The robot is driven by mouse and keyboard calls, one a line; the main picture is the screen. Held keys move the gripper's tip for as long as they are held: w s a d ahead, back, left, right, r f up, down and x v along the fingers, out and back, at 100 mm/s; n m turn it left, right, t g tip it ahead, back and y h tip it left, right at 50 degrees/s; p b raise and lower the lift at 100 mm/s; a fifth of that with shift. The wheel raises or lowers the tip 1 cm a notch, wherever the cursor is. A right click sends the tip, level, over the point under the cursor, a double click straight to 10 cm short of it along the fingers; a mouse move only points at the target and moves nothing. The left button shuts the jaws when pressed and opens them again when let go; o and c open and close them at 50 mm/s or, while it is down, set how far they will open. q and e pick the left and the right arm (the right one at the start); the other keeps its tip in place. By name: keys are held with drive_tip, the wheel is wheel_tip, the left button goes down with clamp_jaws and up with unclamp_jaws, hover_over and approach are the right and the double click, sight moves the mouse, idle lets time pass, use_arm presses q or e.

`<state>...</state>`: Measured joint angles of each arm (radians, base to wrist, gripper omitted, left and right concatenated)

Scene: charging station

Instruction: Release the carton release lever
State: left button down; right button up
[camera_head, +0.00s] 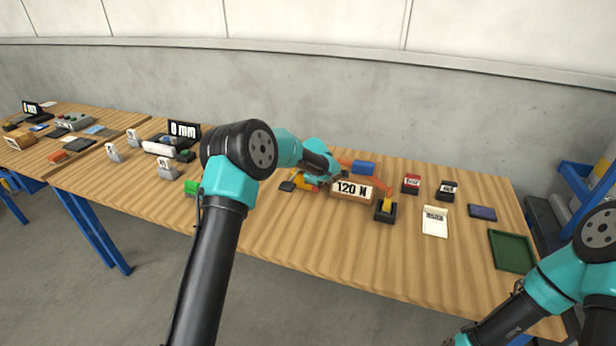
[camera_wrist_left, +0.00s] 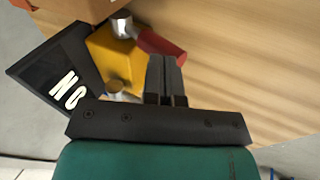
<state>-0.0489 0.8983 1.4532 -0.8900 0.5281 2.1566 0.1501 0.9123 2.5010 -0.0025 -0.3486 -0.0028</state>
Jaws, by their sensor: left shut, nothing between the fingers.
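My left gripper (camera_wrist_left: 166,72) is shut and empty, its fingertips beside a yellow block (camera_wrist_left: 117,58) with a red handle (camera_wrist_left: 160,44) in the left wrist view. The handle looks like the lever and lies just past the fingertips; I cannot tell whether they touch. In the head view the yellow block (camera_head: 304,183) is partly hidden by my left wrist, and the handle cannot be made out. A brown carton stand marked "120 N" (camera_head: 340,198) is right of it. My right gripper is outside the head view.
A black sign (camera_wrist_left: 47,75) with white letters leans by the yellow block. Right of the carton stand are a black base with a yellow part (camera_head: 385,212), a white card (camera_head: 435,221) and a green tray (camera_head: 512,251). The table's front strip is clear.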

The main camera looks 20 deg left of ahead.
use_arm(q)
drive_tip(key=shift+s+f, duration=0.4)
drive_tip(key=shift+f, duration=0.25)
